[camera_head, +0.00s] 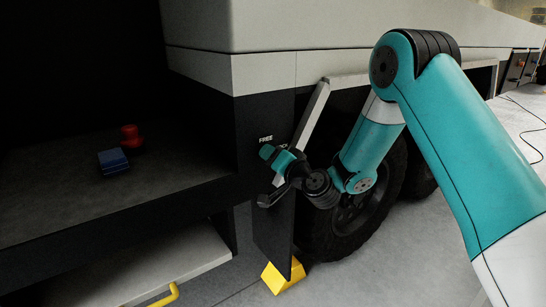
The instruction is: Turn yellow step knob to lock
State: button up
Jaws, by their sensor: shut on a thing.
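My gripper (280,174) is at the dark side panel (262,222), just below white lettering (265,139) that reads "FREE". A second word below it, ending in what looks like "CK", is partly covered by my gripper. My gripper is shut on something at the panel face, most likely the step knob. The knob itself is hidden behind the fingers and wrist, so its colour and its turn angle cannot be told.
A slanted grey bar (316,112) passes right beside my gripper. A wheel (350,212) stands behind my arm. A yellow block (283,278) sits on the floor below. A red object (130,137) and a blue box (113,161) rest on the left shelf, above a yellow handle (166,295).

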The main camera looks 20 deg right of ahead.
jog(key=m+p, duration=0.1)
jog(key=m, duration=0.5)
jog(key=shift+d+r, duration=0.1)
jog(key=shift+r, duration=0.05)
dwell(0.4)
jog(key=o, duration=0.9)
